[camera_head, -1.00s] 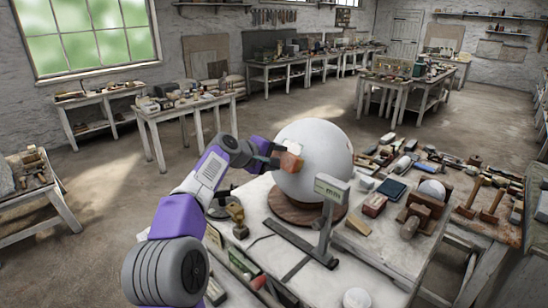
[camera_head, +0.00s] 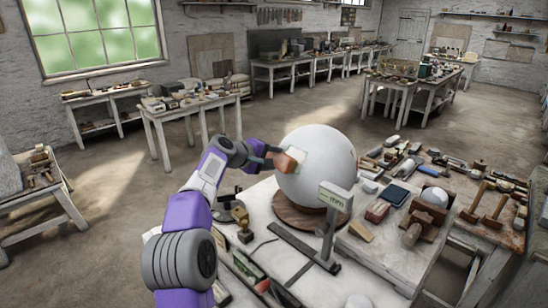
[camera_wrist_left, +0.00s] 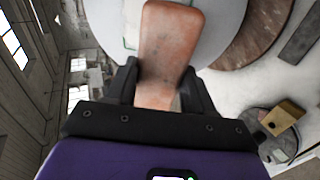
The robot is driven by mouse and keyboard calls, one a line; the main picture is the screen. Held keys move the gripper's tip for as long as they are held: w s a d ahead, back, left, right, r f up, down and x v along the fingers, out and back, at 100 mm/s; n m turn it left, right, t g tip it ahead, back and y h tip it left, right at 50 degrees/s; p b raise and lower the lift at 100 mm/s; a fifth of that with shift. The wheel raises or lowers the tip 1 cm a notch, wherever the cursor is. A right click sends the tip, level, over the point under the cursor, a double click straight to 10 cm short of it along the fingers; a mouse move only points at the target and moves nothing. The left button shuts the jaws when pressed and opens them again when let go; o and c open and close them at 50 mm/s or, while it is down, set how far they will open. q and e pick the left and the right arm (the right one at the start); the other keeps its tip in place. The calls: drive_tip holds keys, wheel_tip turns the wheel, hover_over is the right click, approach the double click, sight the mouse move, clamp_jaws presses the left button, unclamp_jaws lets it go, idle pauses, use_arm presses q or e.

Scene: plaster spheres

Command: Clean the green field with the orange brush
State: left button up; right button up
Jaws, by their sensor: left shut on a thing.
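The large pale plaster sphere (camera_head: 328,168) rests on a round brown base (camera_head: 298,216) on the white worktable. My left gripper (camera_head: 272,154) is at the sphere's left side, shut on the orange brush (camera_head: 287,163). In the left wrist view the brush (camera_wrist_left: 163,50) sits between the two dark fingers (camera_wrist_left: 158,84), its far end over the sphere (camera_wrist_left: 104,20). A pale greenish patch (camera_wrist_left: 131,30), seemingly the green field, shows beside the brush, partly hidden by it. I cannot tell whether the brush touches the sphere. My right gripper is not in view.
A gauge on a stand (camera_head: 334,198) rises close in front of the sphere. A small brass-coloured piece (camera_head: 242,222) stands left of the base. Blocks, a blue box (camera_head: 394,194) and mallets (camera_head: 494,206) crowd the right side. The floor (camera_head: 120,195) to the left is open.

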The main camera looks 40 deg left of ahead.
sight(282, 164)
use_arm(q)
drive_tip(key=shift+d, duration=0.1)
drive_tip(key=shift+s+d+b, duration=0.15)
drive_tip(key=shift+d+b, duration=0.5)
drive_tip(key=shift+d, duration=0.05)
drive_tip(key=shift+s+d+b, duration=0.15)
drive_tip(key=shift+d+b, duration=0.15)
drive_tip(key=shift+d, duration=0.45)
drive_tip(key=shift+s+d+b, duration=0.15)
drive_tip(key=shift+d+b, duration=0.15)
drive_tip(key=shift+d, duration=0.4)
drive_tip(key=shift+a, duration=0.1)
drive_tip(key=shift+w+a+p, duration=0.2)
drive_tip(key=shift+a+p, duration=0.55)
drive_tip(key=shift+a, duration=0.45)
drive_tip(key=shift+w+a+r+p, duration=0.15)
drive_tip(key=shift+a+p, duration=0.25)
drive_tip(key=shift+a, duration=0.05)
drive_tip(key=shift+w+a, duration=0.1)
drive_tip(key=shift+a, duration=0.4)
